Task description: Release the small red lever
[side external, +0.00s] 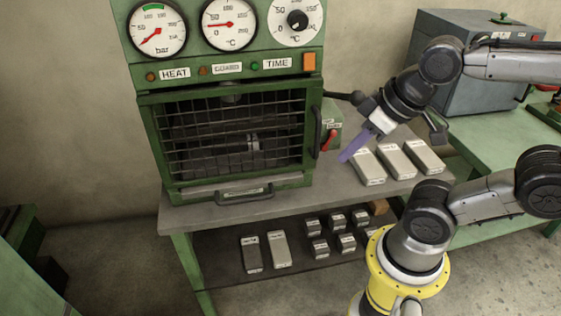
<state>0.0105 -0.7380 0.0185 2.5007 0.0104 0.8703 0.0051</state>
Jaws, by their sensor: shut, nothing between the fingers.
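The small red lever (329,140) sits on the right side of the green press (319,92), low beside a small box with labels. It points up and slightly right. My gripper (346,158) is shut and empty, with purple fingers pointing down and left. Its tips appear just right of and a little below the lever. Whether they touch it cannot be told from this view.
A black-knobbed handle (345,96) sticks out above the lever. Several pale metal blocks (395,160) lie on the bench below my gripper. The barred press door (235,135) is closed. A grey box (440,50) stands behind my arm.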

